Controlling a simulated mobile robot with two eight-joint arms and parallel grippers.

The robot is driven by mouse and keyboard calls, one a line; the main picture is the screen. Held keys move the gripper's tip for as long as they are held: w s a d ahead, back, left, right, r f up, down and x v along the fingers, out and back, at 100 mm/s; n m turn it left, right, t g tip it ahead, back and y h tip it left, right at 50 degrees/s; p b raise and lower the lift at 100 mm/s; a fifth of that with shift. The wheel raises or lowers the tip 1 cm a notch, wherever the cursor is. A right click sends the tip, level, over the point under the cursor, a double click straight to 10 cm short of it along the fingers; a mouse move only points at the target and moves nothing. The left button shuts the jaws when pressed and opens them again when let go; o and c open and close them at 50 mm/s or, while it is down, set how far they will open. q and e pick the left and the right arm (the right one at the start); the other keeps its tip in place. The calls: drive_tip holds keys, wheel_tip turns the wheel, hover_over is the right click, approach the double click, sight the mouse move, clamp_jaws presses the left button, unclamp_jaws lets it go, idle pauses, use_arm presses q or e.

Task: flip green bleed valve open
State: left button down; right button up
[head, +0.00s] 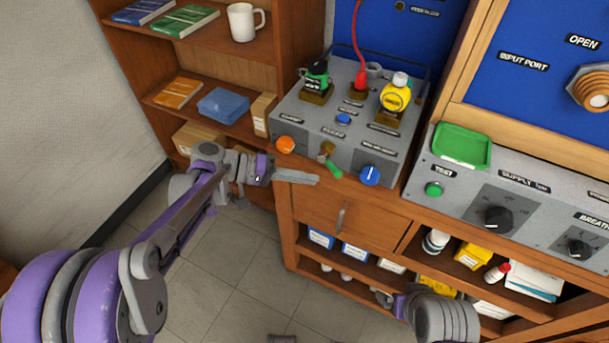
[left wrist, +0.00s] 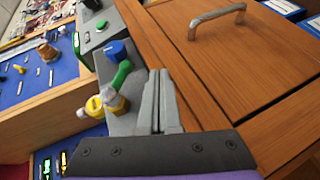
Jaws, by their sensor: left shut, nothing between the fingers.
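The green bleed valve (head: 331,165) is a small green lever on a brass body, on the front face of the grey test box, between an orange knob and a blue knob. Its lever slants down to the right. It also shows in the left wrist view (left wrist: 121,75), left of the fingertips. My left gripper (head: 314,180) is shut and empty, with its fingertips just below and left of the lever, seemingly apart from it. The fingers lie together in the left wrist view (left wrist: 158,75). Part of my right arm shows at the bottom; its fingers are not clear.
The orange knob (head: 285,145) and blue knob (head: 370,176) flank the valve. A wooden drawer with a metal handle (head: 341,217) is below. A green tray (head: 462,145) lies to the right.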

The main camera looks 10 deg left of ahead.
use_arm(q)
drive_tip(key=p+v, duration=0.1)
drive_tip(key=v, duration=0.9)
drive_tip(key=shift+f, duration=0.35)
